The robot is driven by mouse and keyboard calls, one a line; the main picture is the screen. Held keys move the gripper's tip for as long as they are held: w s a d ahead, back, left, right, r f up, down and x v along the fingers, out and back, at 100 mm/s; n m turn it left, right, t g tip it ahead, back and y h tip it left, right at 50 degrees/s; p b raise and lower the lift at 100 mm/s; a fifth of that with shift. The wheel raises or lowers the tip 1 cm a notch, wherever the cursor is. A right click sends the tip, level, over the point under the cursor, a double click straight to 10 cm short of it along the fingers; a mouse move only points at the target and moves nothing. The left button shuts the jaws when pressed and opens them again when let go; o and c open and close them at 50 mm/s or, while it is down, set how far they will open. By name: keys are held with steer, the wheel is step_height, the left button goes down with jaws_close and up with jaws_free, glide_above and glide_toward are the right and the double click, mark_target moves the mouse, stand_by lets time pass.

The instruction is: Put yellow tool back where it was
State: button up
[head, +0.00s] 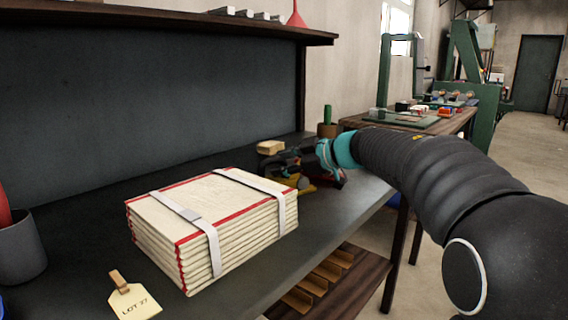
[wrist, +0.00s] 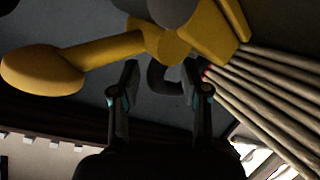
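The yellow tool (head: 306,187) lies on the dark bench just behind the strapped cloth stack, partly hidden by my gripper (head: 298,166). In the wrist view the yellow tool (wrist: 100,58) fills the top, with a long rounded handle to the left and a blocky body to the right. My gripper (wrist: 160,85) has its two fingers apart just below the tool's body. A dark curved piece shows between or beyond the fingertips; I cannot tell whether it touches them.
The cloth stack (head: 215,222) with red edges and pale straps is close to the gripper. A tan block (head: 271,147) and a potted cactus (head: 327,122) stand behind. A grey cup (head: 20,248) and a lot tag (head: 134,302) are at the left front. A shelf (head: 200,24) overhangs the bench.

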steer(key=v, duration=1.2)
steer(key=shift+p, duration=0.4)
steer(key=s+d+r+m+t+h, duration=0.1)
steer(key=d+r+m+t+h, duration=0.5)
steer(key=t, duration=0.3)
steer(key=s+d+f+m+h, duration=0.4)
steer(key=s+d+m+h, duration=0.2)
steer(key=d+m+h, duration=0.15)
steer(key=s+a+f+m+g+y, duration=0.1)
steer(key=s+f+g, duration=0.4)
steer(key=s+f, duration=0.7)
steer(key=s+a+f+m+g, duration=0.2)
steer(key=s+f+g, duration=0.3)
steer(key=s+f, duration=0.7)
steer(key=shift+s+a+f+m+g+y, duration=0.2)
steer(key=shift+s+f+m+g+y, duration=0.2)
steer(key=shift+m, duration=0.35)
